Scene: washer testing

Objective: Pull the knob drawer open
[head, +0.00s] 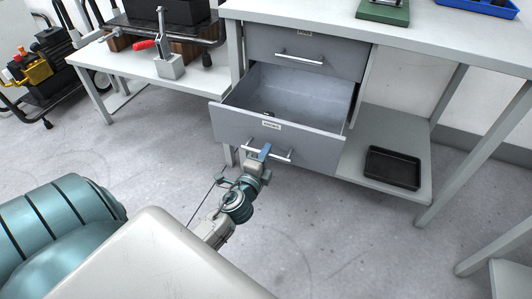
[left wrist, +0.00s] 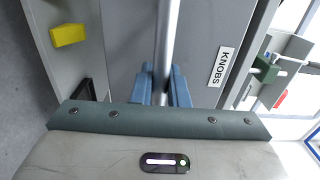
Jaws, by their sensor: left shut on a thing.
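The knob drawer (head: 318,150) is the grey drawer below the top one, and it stands pulled out with its inside showing. A small dark thing (head: 268,113) lies inside behind its front. The "KNOBS" label on its front reads clearly in the left wrist view (left wrist: 222,66). Its bar handle (head: 284,157) runs across the front below the label and shows in the left wrist view (left wrist: 169,38). My left gripper (head: 264,152) is shut on this handle, with its blue fingers (left wrist: 166,88) on both sides of the bar. My right gripper is not in view.
The top drawer (head: 305,43) is closed under the white bench top (head: 400,32). A black tray (head: 393,168) sits on the low shelf at right. A low table (head: 135,62) with a clamp fixture (head: 167,62) stands at left. The floor in front is clear.

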